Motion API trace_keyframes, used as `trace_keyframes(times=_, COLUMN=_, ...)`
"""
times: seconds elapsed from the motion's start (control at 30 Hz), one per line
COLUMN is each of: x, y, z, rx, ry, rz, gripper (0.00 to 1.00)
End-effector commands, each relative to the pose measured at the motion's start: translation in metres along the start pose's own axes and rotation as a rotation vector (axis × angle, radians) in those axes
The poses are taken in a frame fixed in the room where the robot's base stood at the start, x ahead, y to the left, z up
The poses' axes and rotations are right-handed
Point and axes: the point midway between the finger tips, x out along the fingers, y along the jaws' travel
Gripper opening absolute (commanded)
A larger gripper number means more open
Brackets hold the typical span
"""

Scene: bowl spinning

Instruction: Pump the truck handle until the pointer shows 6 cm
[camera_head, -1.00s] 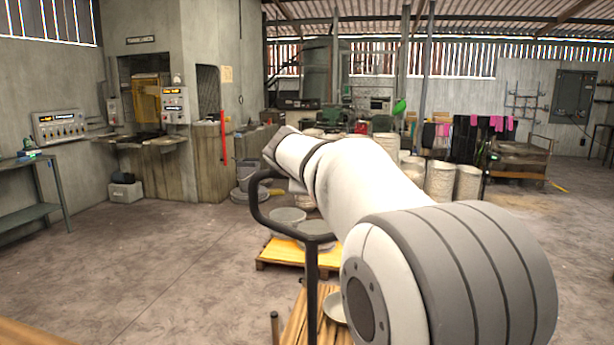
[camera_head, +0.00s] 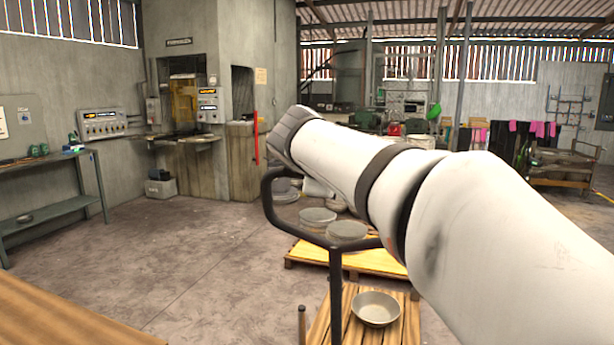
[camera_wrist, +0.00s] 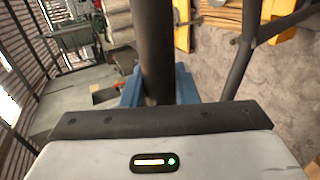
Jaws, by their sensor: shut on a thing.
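The truck handle, a black tubular loop (camera_head: 270,205) on an upright black post, stands at the centre of the head view. My white arm reaches across to the loop's upper part, and my gripper is hidden behind the arm there. In the wrist view, my gripper's blue fingers (camera_wrist: 160,88) are closed around the black handle bar (camera_wrist: 152,40), which runs upward through the picture between them. Another black tube (camera_wrist: 240,65) of the handle frame slants at right. I see no pointer or scale for centimetres in either view.
A wooden slatted pallet (camera_head: 392,322) carries a shallow metal bowl (camera_head: 376,308). Behind it is a yellow pallet (camera_head: 370,263) near round lidded containers (camera_head: 318,216). A brown table edge (camera_head: 60,318) lies at lower left. The concrete floor (camera_head: 180,240) at left is clear.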

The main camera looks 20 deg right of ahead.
Motion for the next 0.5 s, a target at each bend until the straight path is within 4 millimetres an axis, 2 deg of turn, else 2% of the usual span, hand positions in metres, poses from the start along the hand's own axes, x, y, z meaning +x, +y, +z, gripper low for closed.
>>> trace_keyframes(times=0.27, x=-0.004, y=-0.007, z=-0.001, rx=0.0, ry=0.001, rz=-0.002, gripper=0.12)
trace_keyframes(times=0.5, x=-0.032, y=-0.033, z=-0.002, rx=-0.001, ry=0.004, rz=-0.001, gripper=0.12)
